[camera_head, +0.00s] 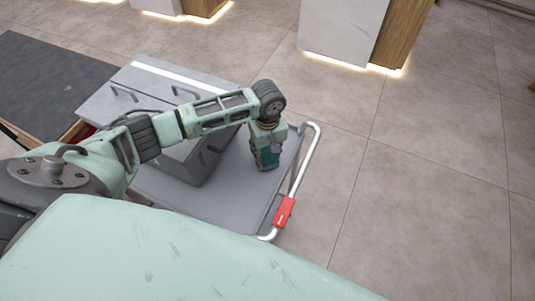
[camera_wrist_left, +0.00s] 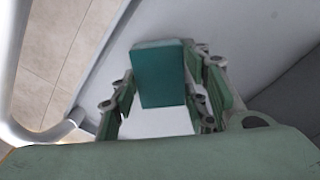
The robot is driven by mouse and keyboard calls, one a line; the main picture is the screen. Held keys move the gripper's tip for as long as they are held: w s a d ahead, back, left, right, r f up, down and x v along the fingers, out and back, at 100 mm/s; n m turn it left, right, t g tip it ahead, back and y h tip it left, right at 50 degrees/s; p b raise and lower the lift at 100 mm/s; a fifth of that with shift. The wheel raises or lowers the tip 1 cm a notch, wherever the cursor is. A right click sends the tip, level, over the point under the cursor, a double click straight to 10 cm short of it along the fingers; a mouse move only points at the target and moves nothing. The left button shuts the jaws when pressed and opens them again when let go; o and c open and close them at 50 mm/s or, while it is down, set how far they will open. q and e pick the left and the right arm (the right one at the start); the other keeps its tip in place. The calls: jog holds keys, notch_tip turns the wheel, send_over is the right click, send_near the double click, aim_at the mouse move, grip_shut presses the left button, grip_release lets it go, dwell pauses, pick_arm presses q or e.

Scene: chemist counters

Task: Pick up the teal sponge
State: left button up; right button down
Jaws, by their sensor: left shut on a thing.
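The teal sponge (camera_wrist_left: 163,75) is a block between the fingers of my left gripper (camera_wrist_left: 165,95) in the left wrist view. The fingers are shut on it from both sides. In the head view, my left gripper (camera_head: 266,158) points down over the right part of the grey cart top (camera_head: 222,193). The sponge is hard to tell from the gripper there. Whether the sponge still touches the cart top I cannot tell. My right gripper is in neither view.
A grey drawer unit (camera_head: 190,155) stands on the cart left of the gripper. A white rail (camera_head: 303,165) with a red tag (camera_head: 284,212) runs along the cart's right edge. Lit counters (camera_head: 345,32) stand at the back. The tiled floor (camera_head: 430,200) on the right is clear.

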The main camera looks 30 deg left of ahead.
aim_at(269, 156)
pick_arm(q)
jog(key=r, duration=0.3)
jog(key=shift+s+d+r, duration=0.15)
jog(key=shift+d+r, duration=0.15)
jog(key=shift+r, duration=0.1)
jog(key=s+d+r, duration=0.6)
jog(key=s+d, duration=0.1)
jog(key=d, duration=0.1)
jog(key=shift+d+r+b, duration=0.25)
jog(key=shift+r+b, duration=0.05)
jog(key=shift+b, duration=0.1)
